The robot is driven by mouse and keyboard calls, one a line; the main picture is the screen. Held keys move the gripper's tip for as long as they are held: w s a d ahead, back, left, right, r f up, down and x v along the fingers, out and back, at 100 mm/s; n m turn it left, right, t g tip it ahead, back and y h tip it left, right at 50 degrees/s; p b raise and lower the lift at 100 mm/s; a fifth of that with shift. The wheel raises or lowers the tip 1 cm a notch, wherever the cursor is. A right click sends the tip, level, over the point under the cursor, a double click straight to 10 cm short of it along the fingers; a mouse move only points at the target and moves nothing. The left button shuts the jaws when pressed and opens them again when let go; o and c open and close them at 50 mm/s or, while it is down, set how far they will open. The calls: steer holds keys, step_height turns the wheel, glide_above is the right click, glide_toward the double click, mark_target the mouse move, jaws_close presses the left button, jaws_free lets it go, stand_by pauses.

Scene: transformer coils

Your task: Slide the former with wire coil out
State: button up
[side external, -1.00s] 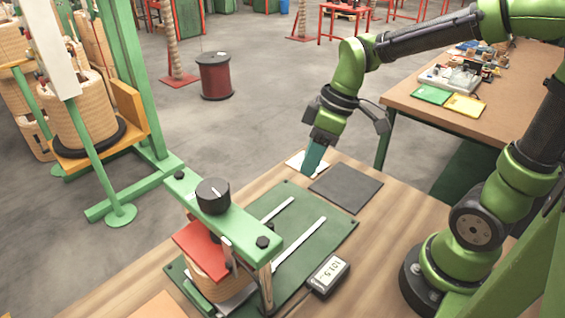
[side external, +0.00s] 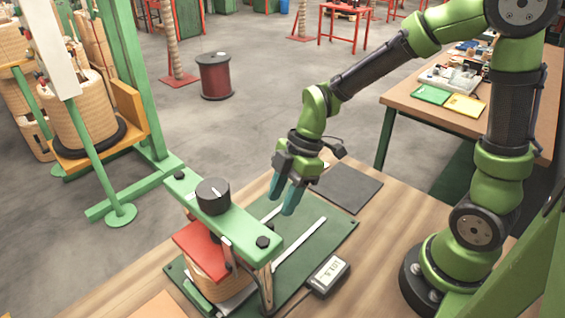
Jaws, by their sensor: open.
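The former with wire coil (side external: 208,275) is a tan wound block low in the green press frame (side external: 228,222). A red plate (side external: 202,248) lies over its top, and the frame's crossbar with a black knob (side external: 213,196) is above. The frame's posts hide part of the coil. My gripper (side external: 283,197) has two teal fingers, apart and empty. It points down above the far part of the green base plate (side external: 318,250), behind and to the right of the press in the picture, clear of the coil.
Two pale rails (side external: 299,244) run along the base plate. A small digital display (side external: 328,275) sits at the plate's right edge. A dark grey mat (side external: 346,188) lies on the wooden table behind.

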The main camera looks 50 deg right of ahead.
mark_target(272, 223)
steer(key=x, duration=0.8)
jaws_close()
